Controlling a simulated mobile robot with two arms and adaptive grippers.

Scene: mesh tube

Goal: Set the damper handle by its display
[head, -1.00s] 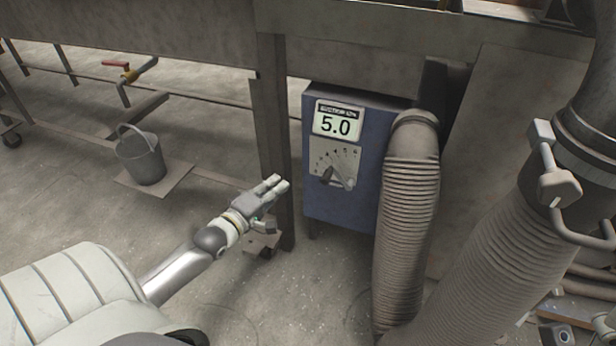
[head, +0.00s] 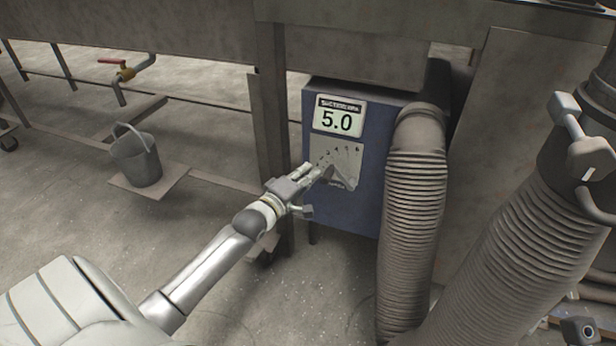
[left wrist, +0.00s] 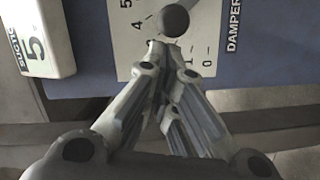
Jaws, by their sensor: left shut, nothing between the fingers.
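The damper unit is a blue box (head: 345,213) under the bench. Its display (head: 339,118) reads 5.0 and also shows sideways in the left wrist view (left wrist: 36,40). Below it is a pale scale plate (head: 350,152). The damper handle (head: 343,178) is partly hidden by my gripper in the head view. In the left wrist view its dark round knob (left wrist: 174,20) stands just beyond my fingertips. My left gripper (head: 318,171) is shut and empty, its tips in front of the plate's left part. I cannot tell whether it touches the handle. My right gripper is not in view.
A ribbed hose (head: 412,230) stands close to the right of the box, with a thicker ribbed duct (head: 510,260) further right. A bench leg (head: 272,130) is just left of the box. A grey bucket (head: 137,158) stands on the left, on a floor plate.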

